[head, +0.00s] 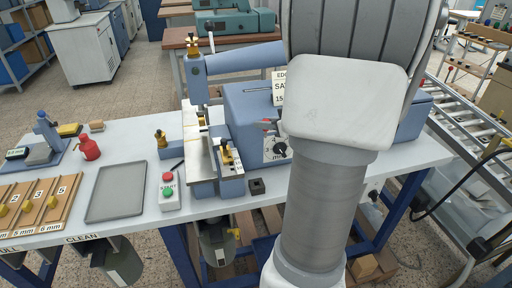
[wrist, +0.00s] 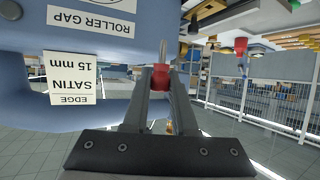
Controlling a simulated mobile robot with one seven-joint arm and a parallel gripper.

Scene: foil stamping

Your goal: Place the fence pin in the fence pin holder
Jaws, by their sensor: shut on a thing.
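In the wrist view my gripper (wrist: 160,88) is shut on the fence pin (wrist: 161,76), which has a red grip and a thin metal shaft pointing away from the fingers. The pin is held in the air beside the blue machine's labelled face. The pin and this block are apart.
The blue machine (head: 245,110) with a dial and fence stands on the white bench. A start/stop button box (head: 169,192), grey tray (head: 117,191) and red bottle (head: 88,147) stand to its left. A roller conveyor (head: 462,120) is at right. Bench around the dark block is mostly clear.

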